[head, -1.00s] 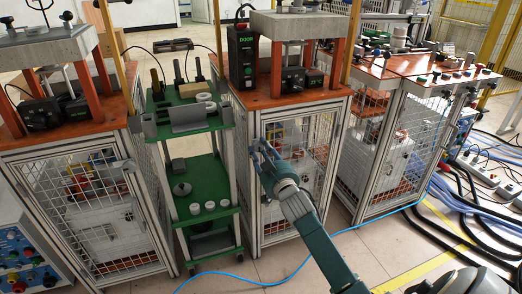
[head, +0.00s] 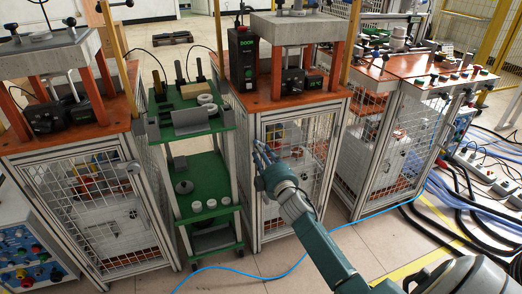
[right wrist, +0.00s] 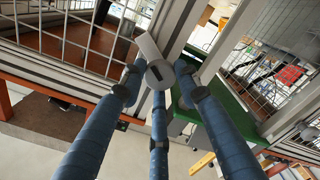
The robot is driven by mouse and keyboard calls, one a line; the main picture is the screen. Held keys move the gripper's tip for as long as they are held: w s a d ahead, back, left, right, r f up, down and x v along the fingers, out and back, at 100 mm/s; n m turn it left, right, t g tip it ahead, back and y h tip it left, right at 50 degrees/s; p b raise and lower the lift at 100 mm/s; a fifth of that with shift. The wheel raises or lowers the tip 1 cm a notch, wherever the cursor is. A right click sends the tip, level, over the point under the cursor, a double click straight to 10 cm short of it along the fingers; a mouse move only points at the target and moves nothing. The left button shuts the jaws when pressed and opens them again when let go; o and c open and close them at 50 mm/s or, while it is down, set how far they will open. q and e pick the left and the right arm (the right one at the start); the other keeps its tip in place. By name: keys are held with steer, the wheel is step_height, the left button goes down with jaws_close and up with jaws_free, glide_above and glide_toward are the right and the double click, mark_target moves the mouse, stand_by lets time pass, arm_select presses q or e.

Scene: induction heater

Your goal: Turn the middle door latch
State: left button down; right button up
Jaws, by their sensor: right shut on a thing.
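The middle door (head: 290,195) is a mesh door in a metal frame on the middle orange-topped cabinet, and it looks shut. My right gripper (head: 260,149) is at the upper left edge of this door. In the right wrist view its blue fingers (right wrist: 157,88) are closed around the latch (right wrist: 154,60), a grey block with a dark slot in its end. The latch sits by the door frame; the fingers hide it in the head view. I cannot tell how far it is turned. My left gripper is not in view.
A green cart (head: 203,170) with small parts stands close to the left of the middle cabinet. A similar cabinet (head: 90,200) is at the left and another (head: 395,150) at the right. A blue cable (head: 265,278) crosses the floor in front.

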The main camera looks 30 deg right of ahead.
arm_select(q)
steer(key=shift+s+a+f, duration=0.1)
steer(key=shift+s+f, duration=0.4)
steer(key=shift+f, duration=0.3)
arm_select(e)
steer(key=shift+s+d+f+n, duration=0.1)
steer(key=shift+n, duration=1.7)
steer(key=shift+d+f+n, duration=0.1)
steer(key=shift+n, duration=1.7)
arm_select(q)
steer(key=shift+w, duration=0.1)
arm_select(e)
steer(key=o, duration=1.1)
steer(key=shift+d, duration=0.1)
steer(key=shift+o, duration=0.2)
steer(key=shift+r, duration=0.1)
